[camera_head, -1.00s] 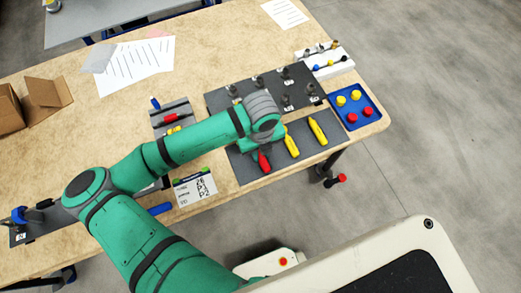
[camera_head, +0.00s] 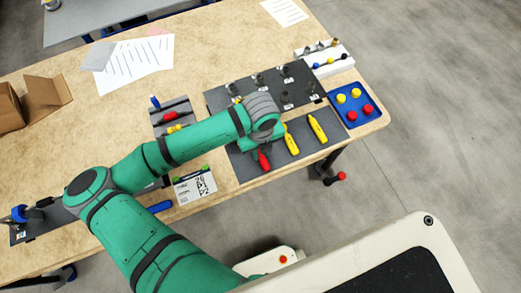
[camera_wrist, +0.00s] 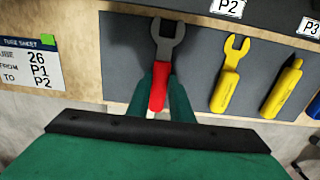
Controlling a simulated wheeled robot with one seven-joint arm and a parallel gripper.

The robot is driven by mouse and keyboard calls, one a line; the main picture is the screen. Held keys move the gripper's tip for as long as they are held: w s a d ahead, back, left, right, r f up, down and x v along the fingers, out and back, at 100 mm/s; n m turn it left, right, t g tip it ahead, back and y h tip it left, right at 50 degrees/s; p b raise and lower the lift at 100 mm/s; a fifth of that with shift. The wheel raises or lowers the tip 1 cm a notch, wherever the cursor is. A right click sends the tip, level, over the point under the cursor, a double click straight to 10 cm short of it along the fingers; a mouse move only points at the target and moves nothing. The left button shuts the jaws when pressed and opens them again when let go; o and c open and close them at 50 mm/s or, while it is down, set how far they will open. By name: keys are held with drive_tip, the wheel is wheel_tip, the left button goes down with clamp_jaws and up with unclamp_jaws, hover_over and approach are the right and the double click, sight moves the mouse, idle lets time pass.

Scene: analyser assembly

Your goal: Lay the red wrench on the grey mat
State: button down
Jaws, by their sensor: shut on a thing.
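The red wrench (camera_wrist: 158,90) has a red handle and a grey open-ended head. In the wrist view its handle is between the two green fingers of my gripper (camera_wrist: 160,88), with the head pointing away from me over the grey mat (camera_wrist: 195,50). In the head view the red handle (camera_head: 263,160) shows below my gripper, over the left part of the grey mat (camera_head: 310,151). My gripper is shut on the wrench. I cannot tell whether the wrench touches the mat. In the head view my arm hides the wrench's head.
A yellow wrench (camera_wrist: 231,75) and a yellow tool (camera_wrist: 283,88) lie on the mat, right of the red wrench. A dark board with pegs (camera_head: 296,72) lies behind the mat. A fuse sheet card (camera_head: 195,186) is to the left. A blue tray (camera_head: 354,105) stands at the right.

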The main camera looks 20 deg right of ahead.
drive_tip(key=c, duration=1.5)
unclamp_jaws()
wheel_tip(320, 180, up, 11)
drive_tip(key=shift+f, duration=0.15)
